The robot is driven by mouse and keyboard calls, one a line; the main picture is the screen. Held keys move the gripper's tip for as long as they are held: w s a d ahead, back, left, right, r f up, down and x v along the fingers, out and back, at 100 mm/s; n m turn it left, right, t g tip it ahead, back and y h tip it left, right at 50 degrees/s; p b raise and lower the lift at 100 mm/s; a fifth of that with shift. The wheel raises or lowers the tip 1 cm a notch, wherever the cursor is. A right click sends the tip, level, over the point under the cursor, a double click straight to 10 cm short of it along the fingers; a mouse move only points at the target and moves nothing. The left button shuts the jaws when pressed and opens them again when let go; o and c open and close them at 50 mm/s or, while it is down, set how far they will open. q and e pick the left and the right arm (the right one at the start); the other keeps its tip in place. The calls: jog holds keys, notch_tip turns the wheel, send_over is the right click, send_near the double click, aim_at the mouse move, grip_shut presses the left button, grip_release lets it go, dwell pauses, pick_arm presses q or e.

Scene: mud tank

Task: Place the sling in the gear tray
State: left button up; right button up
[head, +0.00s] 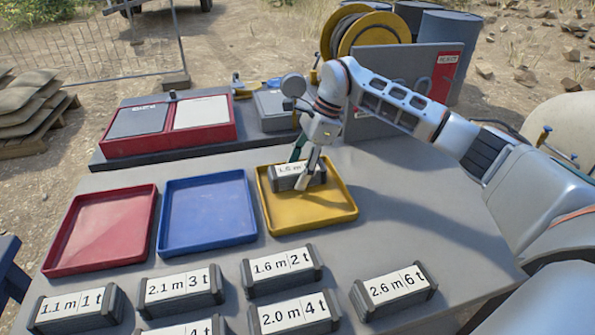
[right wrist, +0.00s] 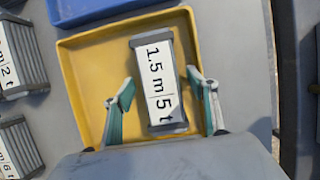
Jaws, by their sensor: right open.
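A sling pack (head: 287,183) with a white label and grey ends lies in the yellow tray (head: 347,205). In the right wrist view this pack (right wrist: 160,85) reads 1.5 m, 5 t and lies on the floor of the yellow tray (right wrist: 85,85). My right gripper (head: 305,163) is low over the tray and hides part of the label. In the right wrist view its fingers (right wrist: 160,82) are open, one on each side of the pack, with gaps visible. My left gripper is not in view.
A blue tray (head: 207,210) and a red tray (head: 100,228) stand empty to the left. Several labelled packs, such as 1.6 m 2 t (head: 282,270) and 2.6 m 6 t (head: 394,291), lie along the front. A REJECT panel (head: 400,80) stands behind. The table's right side is clear.

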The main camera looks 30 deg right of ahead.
jog(key=p+v, duration=0.1)
jog(key=v, duration=1)
jog(key=shift+d+r+p, duration=0.2)
jog(key=shift+r+p, duration=0.05)
jog(key=shift+p, duration=0.05)
jog(key=shift+s, duration=0.1)
